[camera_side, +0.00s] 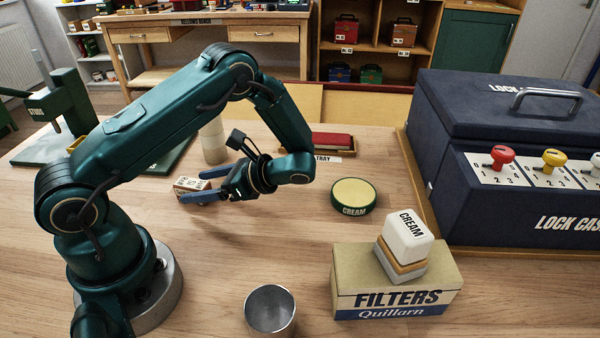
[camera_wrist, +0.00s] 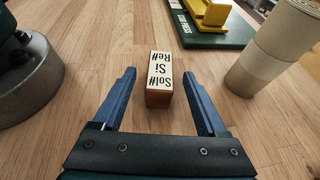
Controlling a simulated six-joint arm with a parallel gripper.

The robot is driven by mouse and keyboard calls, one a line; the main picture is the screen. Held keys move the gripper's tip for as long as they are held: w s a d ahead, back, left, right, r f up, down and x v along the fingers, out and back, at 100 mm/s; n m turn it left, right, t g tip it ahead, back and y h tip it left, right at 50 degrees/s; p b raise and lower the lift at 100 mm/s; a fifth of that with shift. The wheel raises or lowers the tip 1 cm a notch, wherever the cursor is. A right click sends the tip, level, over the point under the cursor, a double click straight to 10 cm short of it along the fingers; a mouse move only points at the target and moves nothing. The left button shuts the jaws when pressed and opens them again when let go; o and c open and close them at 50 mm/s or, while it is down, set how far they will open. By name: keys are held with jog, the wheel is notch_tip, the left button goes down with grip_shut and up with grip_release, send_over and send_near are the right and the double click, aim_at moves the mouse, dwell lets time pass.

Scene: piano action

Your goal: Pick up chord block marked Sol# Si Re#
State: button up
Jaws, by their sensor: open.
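The chord block (camera_wrist: 160,80) is a small wooden block with a cream top marked "Sol# Si Re#" in black. It lies on the wooden table in the wrist view. In the side view the block (camera_side: 188,186) shows beside the fingers, partly hidden by them. My gripper (camera_wrist: 160,82) is open, and its two blue fingers reach to either side of the block with gaps on both sides. In the side view my gripper (camera_side: 193,186) is low over the table. Nothing is held.
A stack of pale cylinders (camera_wrist: 275,50) stands to the right in the wrist view, near a green stud press base (camera_wrist: 208,30). A filters box (camera_side: 345,285) carrying a cream block, a metal cup (camera_side: 270,318) and a cream tin (camera_side: 353,193) stand on the table. A lock case (camera_side: 470,215) is at right.

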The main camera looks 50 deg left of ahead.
aim_at(186, 187)
jog(key=shift+x, duration=2.25)
grip_shut()
